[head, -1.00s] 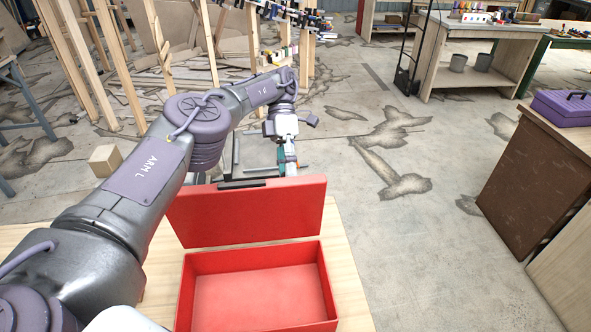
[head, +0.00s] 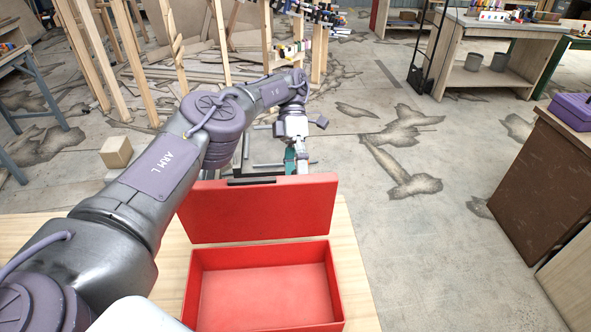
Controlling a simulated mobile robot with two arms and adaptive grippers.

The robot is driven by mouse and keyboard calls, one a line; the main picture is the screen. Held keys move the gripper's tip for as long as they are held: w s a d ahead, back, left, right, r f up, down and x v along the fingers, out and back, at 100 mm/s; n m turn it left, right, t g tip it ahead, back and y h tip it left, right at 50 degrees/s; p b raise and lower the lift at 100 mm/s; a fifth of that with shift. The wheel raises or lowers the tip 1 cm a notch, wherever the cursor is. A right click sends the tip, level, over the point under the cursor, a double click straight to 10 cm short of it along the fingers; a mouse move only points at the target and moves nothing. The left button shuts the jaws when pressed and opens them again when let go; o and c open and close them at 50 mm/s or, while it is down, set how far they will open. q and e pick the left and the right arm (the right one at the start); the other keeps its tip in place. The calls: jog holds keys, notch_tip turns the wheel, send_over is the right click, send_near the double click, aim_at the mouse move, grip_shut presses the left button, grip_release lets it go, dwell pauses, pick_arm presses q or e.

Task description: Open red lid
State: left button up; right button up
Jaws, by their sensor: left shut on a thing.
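The red box (head: 338,285) sits on a light wooden table, open and empty inside. Its red lid (head: 262,212) stands raised at the back of the box, roughly upright. A black handle strip (head: 251,181) lies along the lid's top edge. My left gripper (head: 297,170) is at the lid's far top edge, right of the handle. It is shut on the lid, as far as shows; its fingertips are partly hidden behind the lid. My right gripper is out of view.
A small wooden block (head: 116,152) is at the left. Wooden posts stand behind. A brown cabinet (head: 535,175) with a purple toolbox (head: 573,110) is at the right. Open floor lies between the table and the cabinet.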

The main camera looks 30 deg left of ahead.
pick_arm(q)
notch_tip(320, 180, up, 10)
jog(key=shift+d, duration=0.2)
dwell(0.8)
jog(key=shift+s+r, duration=0.15)
dwell(0.4)
